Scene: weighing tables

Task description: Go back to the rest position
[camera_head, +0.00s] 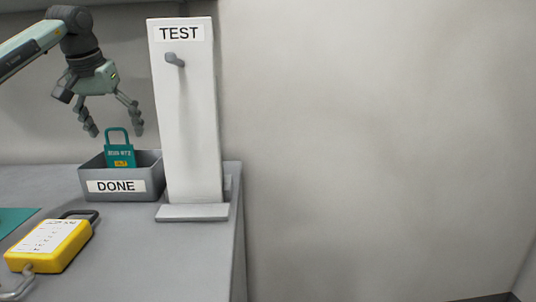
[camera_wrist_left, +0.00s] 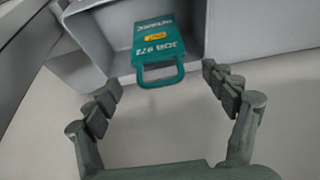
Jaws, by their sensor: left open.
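My left gripper (camera_head: 112,132) hangs at the upper left in the head view, fingers spread and empty. Below it, a teal padlock-shaped tag (camera_head: 120,156) with a loop handle stands in a grey bin (camera_head: 151,184) labelled DONE. In the left wrist view, the teal tag (camera_wrist_left: 158,40) shows beyond my open fingers (camera_wrist_left: 166,100), its handle toward me and apart from them. The bin (camera_wrist_left: 113,32) surrounds the tag there. My right gripper is not in view.
A white upright stand (camera_head: 187,120) labelled TEST, with a peg near its top, stands just right of the bin. A yellow device (camera_head: 50,245) with a dark handle and a metal hook lies at the front left. A teal mat (camera_head: 14,219) shows at the left edge.

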